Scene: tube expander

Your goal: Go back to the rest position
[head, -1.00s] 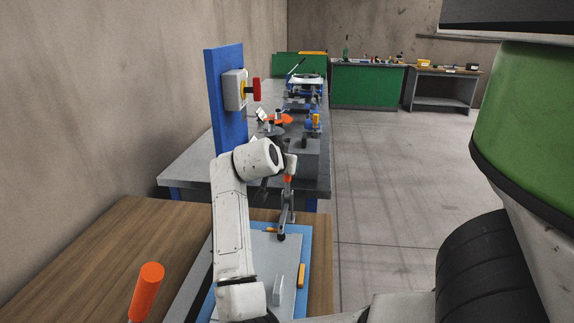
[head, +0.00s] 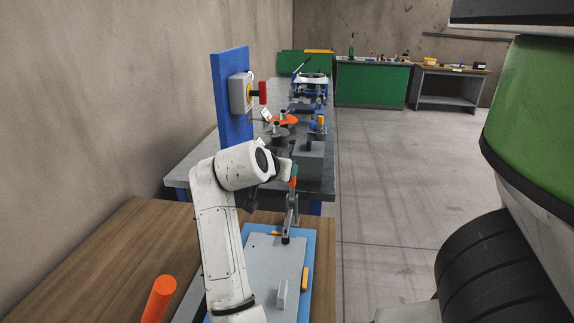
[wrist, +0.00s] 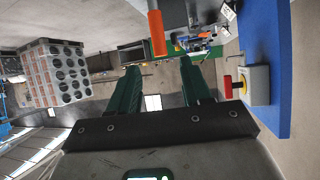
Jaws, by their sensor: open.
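My arm rises over the near wooden bench in the head view, with its forearm bent toward the far benches. My gripper shows in the wrist view (wrist: 160,72), with two green fingers apart and nothing between them. In the head view the gripper is mostly hidden behind my white wrist. A toggle clamp (head: 290,218) stands on the grey plate (head: 262,262) just right of my wrist in the head view. Whether the wrist touches it cannot be told.
A blue panel (head: 232,105) with a grey box and red switch handle (head: 263,92) stands beyond my arm. An orange handle (head: 159,298) rises at the near left. A grey bench (head: 185,175) carries tools. Open floor (head: 385,190) lies to the right.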

